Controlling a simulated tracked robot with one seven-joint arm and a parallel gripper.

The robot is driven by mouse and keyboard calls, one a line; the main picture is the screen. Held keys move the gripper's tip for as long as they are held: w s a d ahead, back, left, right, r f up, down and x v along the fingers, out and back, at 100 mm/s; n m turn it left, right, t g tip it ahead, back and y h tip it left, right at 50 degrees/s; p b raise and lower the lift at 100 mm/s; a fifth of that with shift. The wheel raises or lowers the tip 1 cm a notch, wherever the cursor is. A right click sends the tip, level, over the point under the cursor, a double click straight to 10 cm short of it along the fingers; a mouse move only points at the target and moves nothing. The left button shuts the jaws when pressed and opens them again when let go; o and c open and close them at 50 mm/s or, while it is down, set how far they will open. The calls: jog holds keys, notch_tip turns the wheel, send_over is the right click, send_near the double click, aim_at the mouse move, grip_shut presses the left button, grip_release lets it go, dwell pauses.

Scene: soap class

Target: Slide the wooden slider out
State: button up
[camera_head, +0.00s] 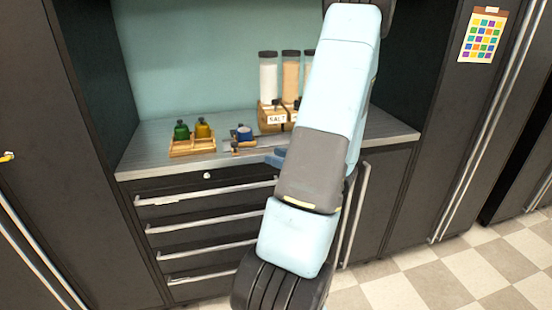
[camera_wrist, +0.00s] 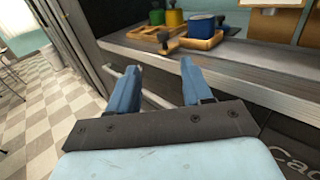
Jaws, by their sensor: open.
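A small wooden piece with a dark knob-like handle (camera_wrist: 172,44) lies near the counter's front edge, beside a blue cup (camera_wrist: 202,27) on a wooden base (camera_wrist: 203,43). I take this wooden assembly for the slider, but cannot tell its moving part for sure. In the head view the blue cup (camera_head: 244,132) stands left of the salt dispenser, and the handle (camera_head: 236,149) points to the front. My gripper (camera_wrist: 162,66) is open and empty, in front of the counter edge and apart from the handle. In the head view my arm hides most of it.
A wooden tray (camera_head: 192,151) holds a green and a yellow bottle. A wooden dispenser box (camera_head: 271,117) labelled SALT, with tall containers, stands at the back. Drawers with long metal handles (camera_head: 207,222) lie below the counter (camera_head: 146,155). The counter's front left is bare.

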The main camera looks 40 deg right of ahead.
jog(key=shift+s+a+r, duration=0.2)
jog(key=shift+s+r, duration=0.2)
jog(key=shift+r, duration=0.35)
jog(key=shift+s+a+r, duration=0.2)
jog(key=shift+s+r, duration=0.25)
jog(key=shift+r, duration=0.35)
jog(key=shift+s+a+r, duration=0.2)
jog(key=shift+s+r, duration=0.2)
jog(key=shift+r, duration=0.35)
jog(key=a+r+n+g+y, duration=0.3)
jog(key=a+n+g, duration=0.4)
jog(key=a, duration=0.5)
jog(key=a+r+n+g+y, duration=0.2)
jog(key=a+n+g, duration=0.4)
jog(key=a+n, duration=0.45)
jog(key=s+a+r+n+h, duration=0.3)
jog(key=r+n+h, duration=0.1)
jog(key=n, duration=0.3)
jog(key=s+a+r+n+t+h, duration=0.1)
jog(key=s+a+r+n+h, duration=0.3)
jog(key=n, duration=0.4)
notch_tip(320, 180, up, 2)
jog(key=shift+a+r+h, duration=0.1)
jog(key=shift+a+h, duration=0.15)
jog(key=shift+h, duration=0.55)
